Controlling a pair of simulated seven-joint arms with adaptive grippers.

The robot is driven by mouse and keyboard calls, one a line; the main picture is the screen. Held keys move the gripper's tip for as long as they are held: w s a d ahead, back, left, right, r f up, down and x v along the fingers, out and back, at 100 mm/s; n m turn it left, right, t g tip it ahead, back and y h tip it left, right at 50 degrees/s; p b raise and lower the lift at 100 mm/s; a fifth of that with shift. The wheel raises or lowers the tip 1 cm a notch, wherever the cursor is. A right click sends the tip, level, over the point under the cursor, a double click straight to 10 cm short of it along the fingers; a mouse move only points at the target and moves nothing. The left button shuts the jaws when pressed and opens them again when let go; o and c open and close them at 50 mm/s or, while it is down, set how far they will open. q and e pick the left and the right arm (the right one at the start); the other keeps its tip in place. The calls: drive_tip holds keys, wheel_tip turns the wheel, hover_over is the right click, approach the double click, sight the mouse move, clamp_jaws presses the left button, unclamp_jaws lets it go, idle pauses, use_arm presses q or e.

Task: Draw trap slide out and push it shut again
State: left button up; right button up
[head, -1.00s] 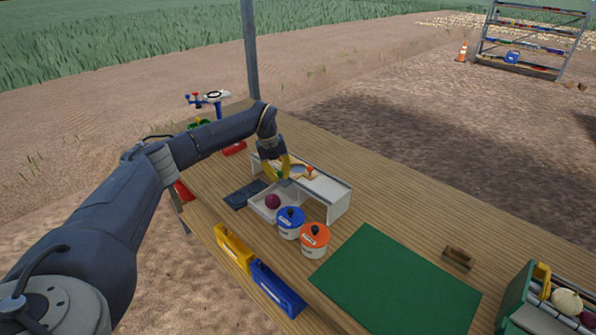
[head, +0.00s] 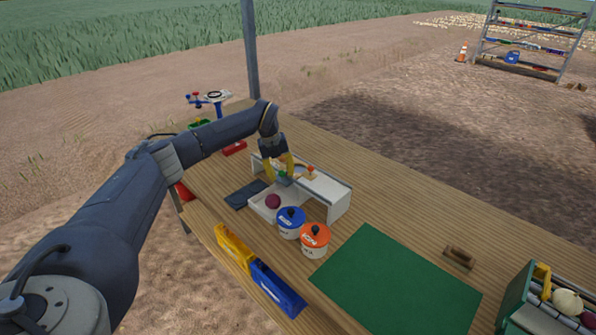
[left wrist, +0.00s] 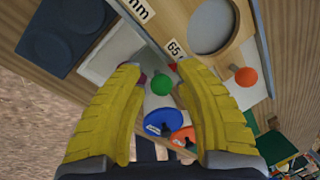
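A white bench-like stand (head: 330,190) has a sizing opening in its top, seen as a wood-rimmed round hole in the left wrist view (left wrist: 211,27). A small orange knob (head: 311,170) stands on the top beside the opening. A green knob (head: 283,175) is at the front of the stand; it also shows in the left wrist view (left wrist: 161,85). Which knob belongs to the trap slide I cannot tell. My left gripper (head: 280,178) is open, its yellow fingers apart on either side of the green knob, with gaps showing in the wrist view. My right gripper is not in view.
A white tray (head: 262,212) with a red onion (head: 272,201) lies before the stand. Blue (head: 291,223) and orange (head: 315,240) lidded pots stand close at its right. A dark pad (head: 243,195) lies left. A green mat (head: 395,285) lies clear at right.

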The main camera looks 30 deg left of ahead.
use_arm(q)
drive_tip(key=shift+d, duration=0.1)
drive_tip(key=shift+r, duration=2.9)
